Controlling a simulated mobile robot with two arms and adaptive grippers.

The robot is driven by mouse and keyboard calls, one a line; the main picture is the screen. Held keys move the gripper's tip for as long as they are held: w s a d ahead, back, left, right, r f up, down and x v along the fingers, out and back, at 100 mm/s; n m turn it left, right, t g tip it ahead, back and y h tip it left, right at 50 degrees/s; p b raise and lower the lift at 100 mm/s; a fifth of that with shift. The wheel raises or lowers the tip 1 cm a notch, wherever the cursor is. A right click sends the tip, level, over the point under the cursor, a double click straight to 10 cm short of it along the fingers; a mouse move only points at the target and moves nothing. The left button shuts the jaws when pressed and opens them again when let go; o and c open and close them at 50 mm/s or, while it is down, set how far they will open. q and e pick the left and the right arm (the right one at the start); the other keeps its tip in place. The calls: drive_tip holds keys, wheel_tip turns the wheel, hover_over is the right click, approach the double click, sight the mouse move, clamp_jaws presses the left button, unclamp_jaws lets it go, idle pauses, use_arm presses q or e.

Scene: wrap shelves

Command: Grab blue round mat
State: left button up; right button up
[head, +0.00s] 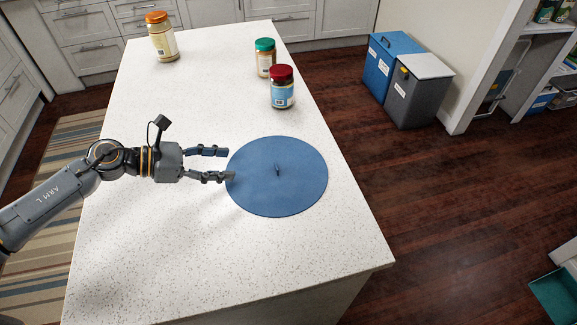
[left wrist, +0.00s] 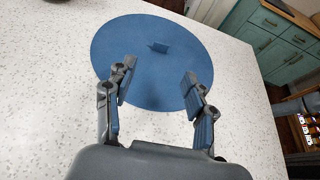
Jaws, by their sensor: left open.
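The blue round mat (head: 290,190) lies flat on the white speckled counter, near its right edge. A small upright tab (head: 277,169) stands at its middle; the tab also shows in the left wrist view (left wrist: 158,47). My left gripper (head: 228,164) is open and empty at the mat's left edge, its fingers pointing toward the tab. In the left wrist view the two fingertips (left wrist: 158,82) overlap the near part of the mat (left wrist: 125,42), with the tab beyond them and between their lines. My right gripper is not in view.
On the counter (head: 200,250), a jar with a red lid (head: 282,90) and one with a green lid (head: 265,60) stand behind the mat. An orange-lidded jar (head: 161,40) stands at the far left. The counter's front part is clear. Two bins (head: 418,92) stand on the floor.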

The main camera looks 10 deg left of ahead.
use_arm(q)
drive_tip(key=p, duration=0.2)
approach(275, 167)
drive_tip(key=d, duration=0.1)
drive_tip(key=w+d, duration=0.1)
drive_tip(key=shift+w+d+f, duration=0.15)
drive_tip(key=shift+d+f, duration=0.05)
drive_tip(key=shift+d, duration=0.2)
drive_tip(key=shift+w+d+f+p, duration=0.15)
drive_tip(key=shift+d+f+p, duration=0.05)
drive_tip(key=shift+d+p, duration=0.25)
drive_tip(key=p+x, duration=0.2)
drive_tip(key=x, duration=0.2)
drive_tip(key=shift+f, duration=0.2)
drive_tip(key=shift+d+f, duration=0.2)
clamp_jaws()
